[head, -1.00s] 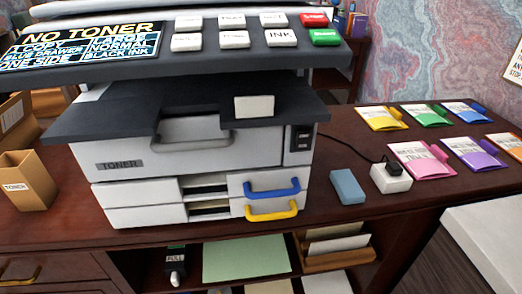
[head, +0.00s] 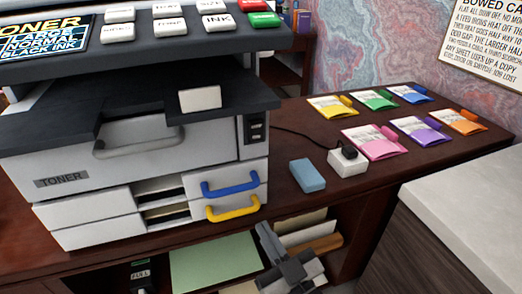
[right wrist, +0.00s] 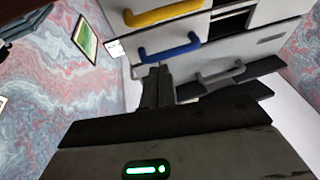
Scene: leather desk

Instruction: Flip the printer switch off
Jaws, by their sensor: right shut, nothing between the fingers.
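The printer (head: 110,160) stands on the desk at the left of the head view. Its switch (head: 255,127) is on a dark panel at the right end of its front. The switch position is too small to tell. My right gripper (head: 263,230) is low in front of the desk, below the yellow drawer handle, shut and empty, apart from the switch. In the right wrist view its closed fingers (right wrist: 157,75) point toward the printer front, which appears upside down there. The switch cannot be made out in that view. My left gripper is not in view.
The blue drawer handle (head: 230,184) and yellow drawer handle (head: 232,208) stick out below the switch. A blue block (head: 307,176) and a white box with a black plug (head: 347,162) lie right of the printer. Several coloured folders lie farther right. A shelf with papers is below.

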